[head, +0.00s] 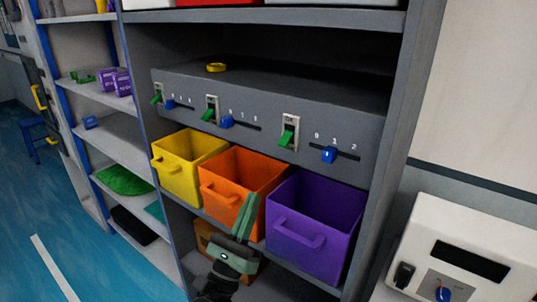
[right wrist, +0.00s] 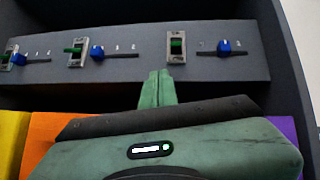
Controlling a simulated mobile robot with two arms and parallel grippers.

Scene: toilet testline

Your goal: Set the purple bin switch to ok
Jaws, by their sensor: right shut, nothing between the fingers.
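The purple bin (head: 315,228) stands at the right end of the bin row. Above it on the grey panel is its switch, a pale plate with a green lever (head: 287,138). The lever sticks out from the lower part of the plate in the head view; the plate's lettering is too small to read surely. The same switch shows in the right wrist view (right wrist: 177,46). My right gripper (head: 251,200) is shut and empty, in front of the orange and purple bins, below the switch. Its fingertips (right wrist: 160,76) point up toward the panel, just left of the switch and apart from it. My left gripper is out of view.
A blue slider (head: 330,155) sits right of the switch. Two more green-lever switches with blue sliders are to the left. Orange (head: 235,177) and yellow (head: 183,166) bins stand beside the purple one. The shelf's right upright (head: 398,140) is close to the purple bin.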

